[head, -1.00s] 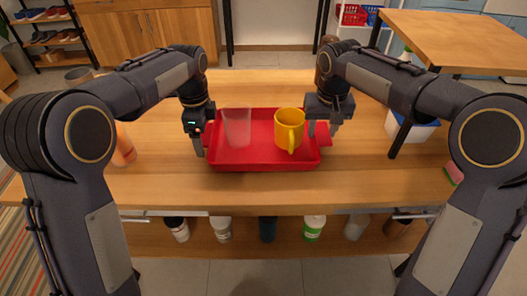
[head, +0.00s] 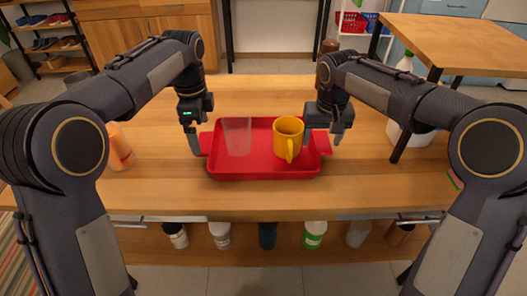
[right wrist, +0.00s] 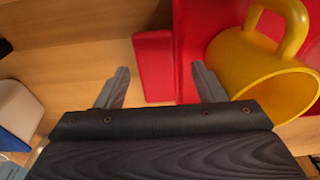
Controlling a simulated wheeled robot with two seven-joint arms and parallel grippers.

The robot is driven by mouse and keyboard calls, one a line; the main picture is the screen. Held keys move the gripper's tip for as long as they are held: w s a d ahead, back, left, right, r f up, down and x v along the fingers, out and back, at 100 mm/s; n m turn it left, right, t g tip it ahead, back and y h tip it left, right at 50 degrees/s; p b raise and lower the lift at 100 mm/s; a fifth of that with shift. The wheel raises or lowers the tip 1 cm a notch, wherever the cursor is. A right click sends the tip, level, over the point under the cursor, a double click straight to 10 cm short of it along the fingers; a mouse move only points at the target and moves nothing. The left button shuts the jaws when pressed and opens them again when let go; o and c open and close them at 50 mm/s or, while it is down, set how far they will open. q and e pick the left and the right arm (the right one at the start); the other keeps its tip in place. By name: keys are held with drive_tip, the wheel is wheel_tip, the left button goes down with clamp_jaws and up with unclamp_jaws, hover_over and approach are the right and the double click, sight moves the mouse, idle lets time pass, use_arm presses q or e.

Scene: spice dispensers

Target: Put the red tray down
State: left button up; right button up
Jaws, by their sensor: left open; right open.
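The red tray (head: 262,170) rests flat on the wooden table. A clear cup (head: 237,137) stands in its left part and a yellow mug (head: 287,139) in its right part; the mug also shows in the right wrist view (right wrist: 265,75). My left gripper (head: 194,145) is open at the tray's left handle, slightly outside and above it. My right gripper (head: 322,138) is open at the right handle. In the right wrist view, the red handle (right wrist: 153,67) lies between its spread fingers, apart from both.
An orange bottle (head: 119,148) stands on the table at the left. Several bottles, including a green and white one (head: 314,236), stand on a lower shelf below the front edge. The table (head: 262,200) is clear before and behind the tray. Another wooden table (head: 465,40) stands at the back right.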

drive_tip(key=shift+r, duration=0.2)
use_arm(q)
wheel_tip(320, 180, up, 7)
use_arm(e)
wheel_tip(320, 180, up, 12)
drive_tip(key=s, duration=0.1)
drive_tip(key=shift+s+f, duration=0.25)
idle(0.3)
